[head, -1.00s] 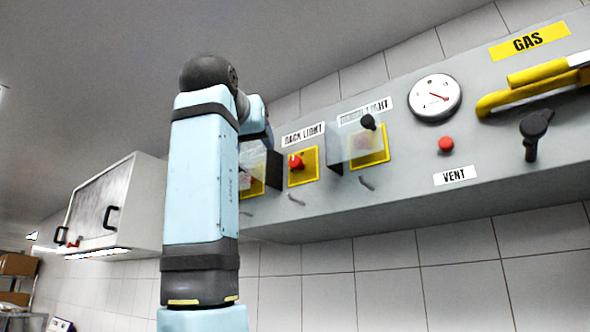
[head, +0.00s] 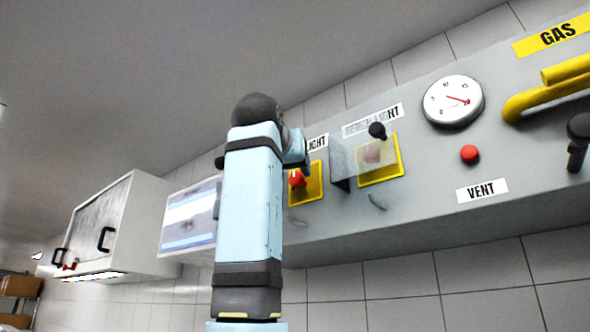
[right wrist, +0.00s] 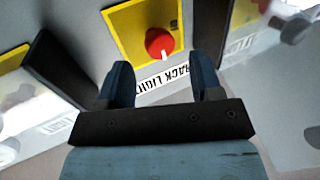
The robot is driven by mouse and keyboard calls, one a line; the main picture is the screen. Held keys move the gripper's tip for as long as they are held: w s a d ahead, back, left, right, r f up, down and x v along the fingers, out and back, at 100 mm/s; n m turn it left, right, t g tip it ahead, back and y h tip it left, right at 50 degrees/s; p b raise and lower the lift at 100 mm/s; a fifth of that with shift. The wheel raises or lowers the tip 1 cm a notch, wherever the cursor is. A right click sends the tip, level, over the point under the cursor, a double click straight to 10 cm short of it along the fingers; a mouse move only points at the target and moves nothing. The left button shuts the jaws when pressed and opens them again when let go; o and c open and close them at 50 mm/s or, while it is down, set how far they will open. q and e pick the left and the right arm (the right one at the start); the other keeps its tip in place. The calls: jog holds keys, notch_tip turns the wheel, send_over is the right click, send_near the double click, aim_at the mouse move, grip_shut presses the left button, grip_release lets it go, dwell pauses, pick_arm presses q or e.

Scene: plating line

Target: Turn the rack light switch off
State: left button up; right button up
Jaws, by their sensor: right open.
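The rack light switch is a red rotary knob (head: 298,179) on a yellow plate (head: 314,187). Its label, partly hidden by my right arm in the head view, reads "RACK LIGHT" (right wrist: 163,79) upside down in the right wrist view. There the knob (right wrist: 159,42) sits beyond the fingertips, its white mark pointing toward the label. My right gripper (right wrist: 163,78) is open and empty, fingers apart, facing the panel around the label; no contact with the knob shows. In the head view my right arm hides most of this gripper. My left gripper is not in view.
Right of the switch, a clear cover (head: 352,158) stands over another switch on a yellow plate (head: 397,160). A black knob (head: 377,131), gauge (head: 453,101), red vent button (head: 469,154) and yellow gas pipe (head: 545,97) are farther right. A white cabinet (head: 150,208) hangs left.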

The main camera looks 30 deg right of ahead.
aim_at(296, 176)
jog(key=shift+r+p+x, duration=0.25)
jog(key=shift+p+x, duration=0.1)
jog(key=shift+x, duration=0.7)
jog(key=shift+w+d, duration=0.15)
jog(key=shift+d, duration=0.1)
jog(key=shift+w+d+f, duration=0.1)
jog(key=shift+w+d, duration=0.15)
jog(key=shift+w, duration=0.1)
jog(key=shift+w+d+f, duration=0.1)
jog(key=shift+d, duration=0.05)
jog(key=c, duration=0.9)
jog(key=shift+o, duration=0.2)
